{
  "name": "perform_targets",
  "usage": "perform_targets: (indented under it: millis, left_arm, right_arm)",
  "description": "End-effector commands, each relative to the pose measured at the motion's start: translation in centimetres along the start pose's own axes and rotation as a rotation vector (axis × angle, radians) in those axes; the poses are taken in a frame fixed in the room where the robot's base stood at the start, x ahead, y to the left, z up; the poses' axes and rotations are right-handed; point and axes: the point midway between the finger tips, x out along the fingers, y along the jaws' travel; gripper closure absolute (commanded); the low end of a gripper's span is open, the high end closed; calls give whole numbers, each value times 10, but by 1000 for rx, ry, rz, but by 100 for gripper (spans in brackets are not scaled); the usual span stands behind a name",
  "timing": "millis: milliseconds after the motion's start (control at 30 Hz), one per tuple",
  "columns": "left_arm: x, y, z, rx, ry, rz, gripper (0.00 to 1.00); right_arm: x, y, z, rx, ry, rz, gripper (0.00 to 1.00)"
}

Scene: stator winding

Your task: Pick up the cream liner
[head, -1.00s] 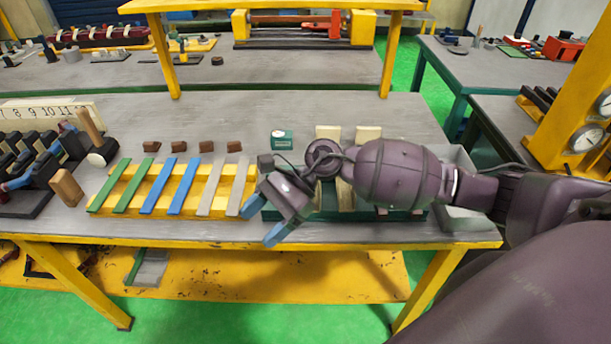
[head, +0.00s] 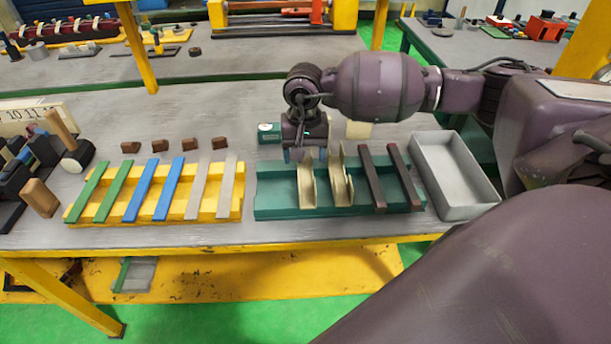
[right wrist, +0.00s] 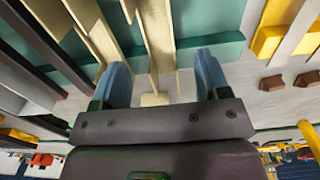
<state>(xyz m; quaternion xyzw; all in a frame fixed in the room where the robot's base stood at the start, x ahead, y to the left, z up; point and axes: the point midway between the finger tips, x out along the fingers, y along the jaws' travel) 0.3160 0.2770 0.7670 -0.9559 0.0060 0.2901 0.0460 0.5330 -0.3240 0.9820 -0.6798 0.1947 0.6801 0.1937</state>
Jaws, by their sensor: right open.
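Two cream liners stand as long channel-like strips in the green tray (head: 275,205). The left cream liner (head: 307,183) is just below my right gripper (head: 305,156) in the head view. The other cream liner (head: 341,180) is to its right. In the right wrist view, my right gripper (right wrist: 161,78) is open, with its blue fingers on either side of a cream liner (right wrist: 157,38). I cannot tell whether the fingers touch it. The other cream liner (right wrist: 95,32) lies outside the fingers. My left gripper is not in view.
Dark brown strips (head: 404,177) lie at the tray's right. A grey open bin (head: 455,175) stands beside it. A yellow tray (head: 120,208) with green, blue and grey strips is on the left. A small green box (head: 268,132) and a cream block (head: 358,130) are behind.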

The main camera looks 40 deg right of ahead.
Motion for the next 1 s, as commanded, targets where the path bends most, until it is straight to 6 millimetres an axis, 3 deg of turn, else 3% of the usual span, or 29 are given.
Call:
perform_targets:
  millis: [267, 567, 800, 833, 1000]
  left_arm:
    - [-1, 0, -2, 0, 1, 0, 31]
    - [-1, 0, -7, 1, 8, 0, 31]
    - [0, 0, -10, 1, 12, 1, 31]
    - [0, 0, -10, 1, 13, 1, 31]
    - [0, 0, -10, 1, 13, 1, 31]
  right_arm:
    - [18, 1, 1, 0, -2, -1, 31]
    - [56, 2, 2, 1, -2, -1, 31]
    - [60, 2, 1, 0, 0, -1, 31]
    - [60, 2, 1, 0, 0, -1, 32]
    - [60, 2, 1, 0, 0, -1, 58]
